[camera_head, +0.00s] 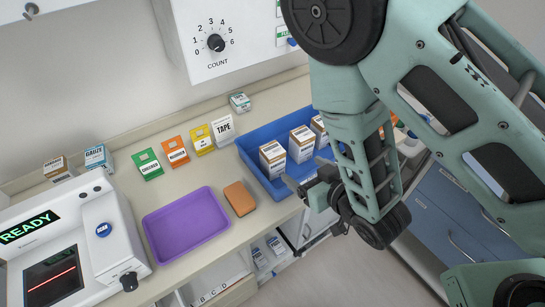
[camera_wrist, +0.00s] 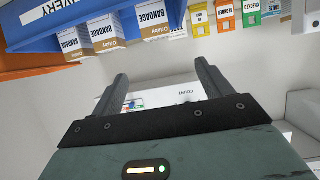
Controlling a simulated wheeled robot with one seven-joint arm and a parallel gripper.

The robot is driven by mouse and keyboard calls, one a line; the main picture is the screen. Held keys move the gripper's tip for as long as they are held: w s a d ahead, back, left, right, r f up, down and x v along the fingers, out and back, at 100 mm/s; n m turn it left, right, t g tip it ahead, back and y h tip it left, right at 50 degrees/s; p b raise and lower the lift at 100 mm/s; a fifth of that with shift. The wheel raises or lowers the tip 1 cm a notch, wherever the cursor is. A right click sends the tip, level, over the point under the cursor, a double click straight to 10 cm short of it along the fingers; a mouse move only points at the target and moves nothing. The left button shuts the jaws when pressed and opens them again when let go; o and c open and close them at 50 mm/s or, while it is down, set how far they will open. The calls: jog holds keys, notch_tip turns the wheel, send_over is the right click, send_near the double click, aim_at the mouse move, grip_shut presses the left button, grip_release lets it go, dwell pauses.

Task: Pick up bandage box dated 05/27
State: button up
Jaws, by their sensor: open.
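Three white-and-brown bandage boxes stand in a row in the blue tray in the head view: a left one (camera_head: 273,158), a middle one (camera_head: 302,143) and a right one (camera_head: 320,130), partly hidden by my arm. The wrist view shows bandage boxes (camera_wrist: 106,32) along its top edge, with BANDAGE on their labels. The dates are too small to read, so I cannot tell which is 05/27. My gripper (camera_head: 304,178) is open and empty, by the tray's front edge near the left and middle boxes. Its two fingers also show in the wrist view (camera_wrist: 160,74).
The blue tray (camera_head: 249,156) has raised walls. Left of it are an orange-brown block (camera_head: 239,198) and a purple tray (camera_head: 187,226). A scanner (camera_head: 70,245) stands left.

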jog(key=w+a+f+b, duration=0.1)
jog(key=w+b, duration=0.1)
jog(key=b, duration=0.2)
send_near(273, 150)
jog(key=r+x, duration=0.1)
jog(key=x, duration=0.3)
jog(key=shift+f+p+x, duration=0.25)
jog(key=shift+p+x, duration=0.6)
jog(key=shift+x, duration=0.9)
jog(key=shift+f+p+x, duration=0.25)
jog(key=shift+p+x, duration=0.55)
jog(key=shift+x, duration=0.9)
jog(key=shift+s+d, duration=0.1)
jog(key=shift+d, duration=0.05)
jog(key=c, duration=1.1)
